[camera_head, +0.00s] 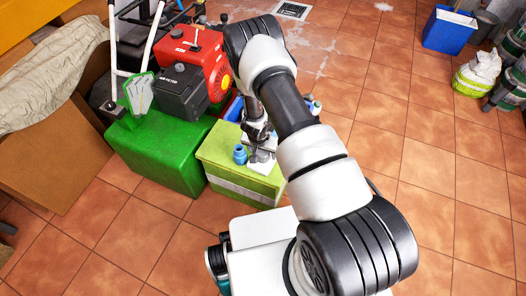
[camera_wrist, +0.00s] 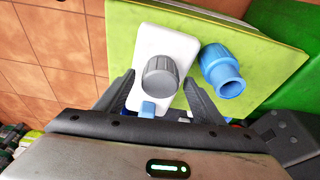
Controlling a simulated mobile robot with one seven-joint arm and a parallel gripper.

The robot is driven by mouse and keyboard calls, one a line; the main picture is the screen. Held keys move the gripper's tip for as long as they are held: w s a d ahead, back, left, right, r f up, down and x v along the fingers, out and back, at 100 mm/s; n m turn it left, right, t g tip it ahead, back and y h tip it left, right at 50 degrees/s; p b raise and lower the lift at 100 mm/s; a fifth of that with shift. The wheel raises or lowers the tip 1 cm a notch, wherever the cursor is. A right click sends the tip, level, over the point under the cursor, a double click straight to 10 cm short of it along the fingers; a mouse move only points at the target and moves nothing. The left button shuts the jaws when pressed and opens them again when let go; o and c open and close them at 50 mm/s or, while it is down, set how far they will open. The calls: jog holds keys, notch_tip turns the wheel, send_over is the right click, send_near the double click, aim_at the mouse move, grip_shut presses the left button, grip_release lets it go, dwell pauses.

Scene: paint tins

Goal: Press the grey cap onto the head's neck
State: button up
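A grey ribbed cap (camera_wrist: 160,75) shows in the wrist view, over a white plate (camera_wrist: 165,42) on a light-green box top. My gripper (camera_wrist: 160,82) is open, with one dark finger on each side of the cap and a gap showing on both sides. I cannot tell whether the fingertips are level with the cap or above it. A small blue part (camera_wrist: 147,109) shows just below the cap. A blue ribbed fitting with an open round neck (camera_wrist: 222,70) lies to the right, outside the fingers. In the head view my gripper (camera_head: 260,146) points down over the box; the cap is unclear there.
The light-green box (camera_head: 242,187) stands beside a larger green block (camera_head: 160,155) carrying a red and black engine (camera_head: 190,65). Blue containers show partly behind my arm. A blue bin (camera_head: 448,30) stands far right.

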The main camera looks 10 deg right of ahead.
jog(key=p+v, duration=0.4)
jog(key=v, duration=1.3)
jog(key=shift+r+p, duration=0.2)
jog(key=shift+p, duration=0.1)
jog(key=shift+a, duration=0.1)
jog(key=a+r+n+t+y, duration=0.1)
jog(key=a+r+y, duration=0.15)
jog(key=r, duration=1.05)
jog(key=a+r+n+t+y, duration=0.1)
jog(key=a+r+n, duration=0.15)
jog(key=r, duration=1.05)
jog(key=s+d+r+n, duration=0.1)
jog(key=s+r, duration=0.6)
jog(key=r, duration=0.4)
jog(key=s+d+r+n+h, duration=0.1)
jog(key=s+d+r, duration=0.15)
jog(key=s, duration=0.25)
jog(key=s+d+r+t, duration=0.1)
jog(key=s+d+r, duration=0.15)
jog(key=s, duration=0.25)
jog(key=s+d+r+n+h, duration=0.1)
jog(key=s+d+r, duration=0.1)
jog(key=s+r, duration=0.15)
notch_tip(320, 180, up, 17)
jog(key=p, duration=1.7)
jog(key=shift+s+a+f, duration=0.2)
jog(key=shift+s+a, duration=0.05)
jog(key=shift+s, duration=0.15)
